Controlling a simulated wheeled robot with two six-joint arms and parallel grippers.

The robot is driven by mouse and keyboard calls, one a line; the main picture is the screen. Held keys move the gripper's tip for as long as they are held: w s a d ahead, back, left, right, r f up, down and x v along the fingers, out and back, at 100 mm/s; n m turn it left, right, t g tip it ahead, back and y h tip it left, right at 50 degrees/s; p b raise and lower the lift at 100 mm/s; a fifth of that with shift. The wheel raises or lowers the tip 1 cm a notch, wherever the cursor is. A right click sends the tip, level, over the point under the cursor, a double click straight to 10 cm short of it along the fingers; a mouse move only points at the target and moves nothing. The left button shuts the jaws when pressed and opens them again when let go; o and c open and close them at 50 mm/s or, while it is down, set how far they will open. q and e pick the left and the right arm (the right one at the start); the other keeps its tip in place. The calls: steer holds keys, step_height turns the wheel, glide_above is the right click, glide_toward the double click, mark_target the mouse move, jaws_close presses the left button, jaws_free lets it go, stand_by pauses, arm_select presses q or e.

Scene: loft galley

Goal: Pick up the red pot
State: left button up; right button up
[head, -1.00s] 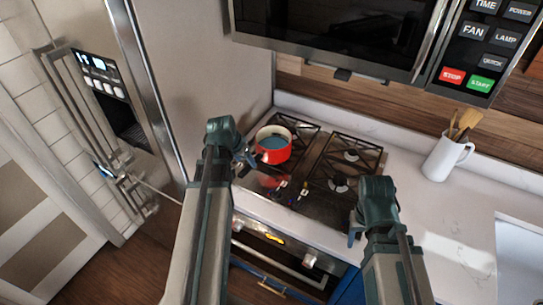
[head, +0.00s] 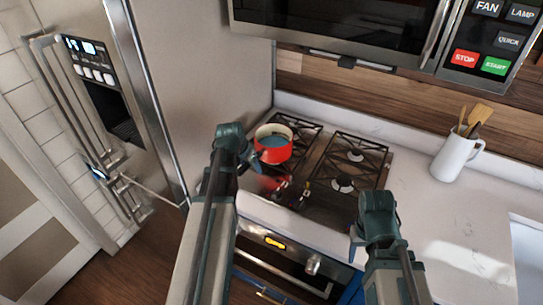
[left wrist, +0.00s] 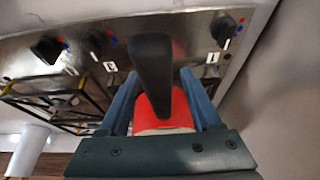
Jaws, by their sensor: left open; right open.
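The red pot (head: 272,152) sits on the back-left part of the stove, with a pale inside. In the left wrist view, its red body (left wrist: 158,112) and a dark handle (left wrist: 152,70) appear between the two blue fingers. My left gripper (head: 248,162) is open, just left of the pot in the head view and overlapping its edge. The fingertips also show in the left wrist view (left wrist: 160,90). I cannot tell whether they touch the pot. My right gripper (head: 358,240) is open and empty at the stove's front edge, away from the pot.
The gas stove (head: 318,170) has black grates and front knobs. A fridge (head: 215,80) stands close on the left, and a microwave (head: 340,30) hangs above. A white jug (head: 452,158) with wooden utensils stands on the right counter (head: 430,205), which has free room.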

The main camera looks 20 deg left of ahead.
arm_select(q)
steer(key=shift+w+f, duration=0.2)
steer(key=shift+f, duration=0.35)
steer(key=shift+r, duration=0.1)
steer(key=shift+c, duration=0.2)
jaws_close()
stand_by(0.8)
